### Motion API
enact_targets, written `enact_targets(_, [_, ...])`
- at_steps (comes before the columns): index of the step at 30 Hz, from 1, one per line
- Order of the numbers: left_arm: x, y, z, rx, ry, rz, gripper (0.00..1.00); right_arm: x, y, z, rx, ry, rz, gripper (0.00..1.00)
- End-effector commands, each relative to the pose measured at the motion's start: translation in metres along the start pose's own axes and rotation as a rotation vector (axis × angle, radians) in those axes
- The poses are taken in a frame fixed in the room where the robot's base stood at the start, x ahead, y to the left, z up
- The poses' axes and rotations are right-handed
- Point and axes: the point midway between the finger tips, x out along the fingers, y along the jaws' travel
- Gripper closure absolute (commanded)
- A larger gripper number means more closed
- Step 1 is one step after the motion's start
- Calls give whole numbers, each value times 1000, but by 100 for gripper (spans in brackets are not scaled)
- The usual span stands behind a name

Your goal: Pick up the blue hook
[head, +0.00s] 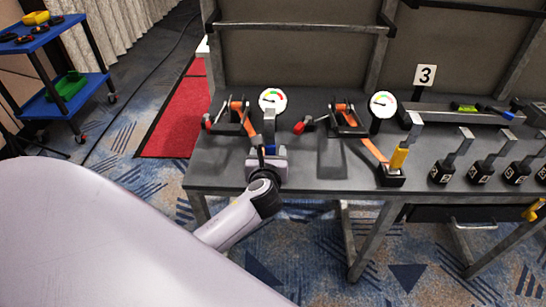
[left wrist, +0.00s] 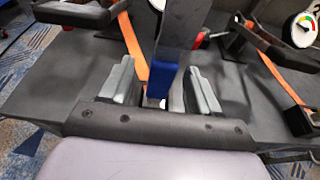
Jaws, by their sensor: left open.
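The blue hook shows in the head view (head: 270,149) at the front of the grey table, left of centre. It has a blue lower part and a flat grey metal plate rising from it. In the left wrist view the blue hook (left wrist: 163,81) stands upright between the fingers of my left gripper (left wrist: 161,88). The left gripper (head: 267,160) is open, with a gap visible beside the blue part. Its fingers and palm hide the hook's base. My right gripper is not in view.
Two clamps with orange straps and dial gauges (head: 272,101) stand behind. The bare grey tabletop (head: 300,175) shows between the stations. A blue cart (head: 70,95) stands far left.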

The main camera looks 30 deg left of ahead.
Motion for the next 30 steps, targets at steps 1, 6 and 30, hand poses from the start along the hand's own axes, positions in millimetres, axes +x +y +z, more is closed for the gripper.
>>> enact_targets(1, [6, -1, -1, -1, 1, 1, 38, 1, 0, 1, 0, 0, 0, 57])
enact_targets(6, [28, -3, -3, -3, 2, 1, 38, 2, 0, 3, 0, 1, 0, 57])
enact_targets(30, [46, -3, -2, -4, 0, -1, 100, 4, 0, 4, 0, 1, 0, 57])
